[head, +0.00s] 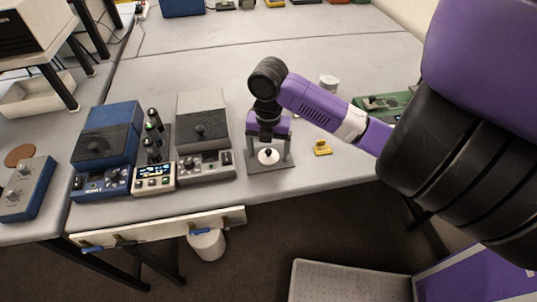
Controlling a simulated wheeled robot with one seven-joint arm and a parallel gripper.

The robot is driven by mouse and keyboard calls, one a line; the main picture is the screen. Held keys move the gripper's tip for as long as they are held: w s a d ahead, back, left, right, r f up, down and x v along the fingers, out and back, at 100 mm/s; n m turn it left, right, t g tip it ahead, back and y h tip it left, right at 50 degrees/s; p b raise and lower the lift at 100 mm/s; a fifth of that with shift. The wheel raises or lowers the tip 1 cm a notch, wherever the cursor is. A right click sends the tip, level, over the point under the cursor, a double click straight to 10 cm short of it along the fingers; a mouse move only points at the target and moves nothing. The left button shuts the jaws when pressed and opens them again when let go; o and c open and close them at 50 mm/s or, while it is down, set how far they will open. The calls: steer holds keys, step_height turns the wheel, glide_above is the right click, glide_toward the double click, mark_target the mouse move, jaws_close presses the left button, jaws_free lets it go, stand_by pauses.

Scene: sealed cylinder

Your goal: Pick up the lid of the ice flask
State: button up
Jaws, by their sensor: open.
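A small white round piece with a dark knob (268,156), which looks like the lid of the ice flask, is near the front edge of the table in the head view. It is over a flat grey base (271,167). My gripper (269,157) points down over it, with its fingers apart on the left and right of the white piece. No contact with the knob shows. The flask's body cannot be made out. A white cup-like container (328,83) stands farther back, behind my arm.
Blue (107,138) and grey (203,125) lab devices stand close to the left of my gripper, with small dark-topped pieces between them. A yellow object (322,148) lies to the right. A green board (385,104) is partly behind my arm. The table's back is mostly clear.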

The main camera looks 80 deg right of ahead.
steer(key=c, duration=1.4)
